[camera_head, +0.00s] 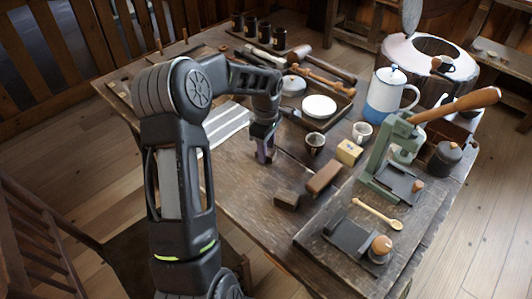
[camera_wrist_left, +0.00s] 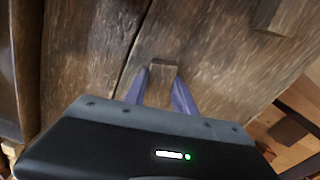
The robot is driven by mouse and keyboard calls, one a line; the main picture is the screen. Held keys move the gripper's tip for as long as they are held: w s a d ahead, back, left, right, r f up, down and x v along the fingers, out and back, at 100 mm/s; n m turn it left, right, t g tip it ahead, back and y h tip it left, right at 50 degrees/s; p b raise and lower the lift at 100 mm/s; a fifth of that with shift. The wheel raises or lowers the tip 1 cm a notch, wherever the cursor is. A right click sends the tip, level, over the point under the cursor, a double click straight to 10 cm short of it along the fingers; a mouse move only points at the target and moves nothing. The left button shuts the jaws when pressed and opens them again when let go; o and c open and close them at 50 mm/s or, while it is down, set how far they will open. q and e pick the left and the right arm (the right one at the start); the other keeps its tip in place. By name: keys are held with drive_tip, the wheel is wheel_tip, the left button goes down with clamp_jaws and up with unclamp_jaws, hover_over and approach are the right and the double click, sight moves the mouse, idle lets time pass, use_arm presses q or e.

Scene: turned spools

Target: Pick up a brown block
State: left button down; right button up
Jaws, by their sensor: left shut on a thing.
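My left gripper (camera_head: 264,153) points down over the middle of the wooden table. In the left wrist view its two purple fingers (camera_wrist_left: 160,84) are shut on a small brown block (camera_wrist_left: 163,69). The block's top end shows between the fingertips; the rest is hidden by the gripper. I cannot tell whether it touches the table. In the head view the held block is too small to make out. Another brown block (camera_head: 286,200) lies nearer the front edge, apart from the gripper. My right gripper is not in view.
A longer brown block (camera_head: 323,178) and a yellowish block (camera_head: 348,152) lie to the right. A green lever press (camera_head: 388,160) and a white-and-blue pot (camera_head: 388,95) stand further right. A striped cloth (camera_head: 226,125) lies left of the gripper.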

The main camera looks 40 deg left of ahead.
use_arm(q)
wheel_tip(320, 180, up, 10)
idle(0.6)
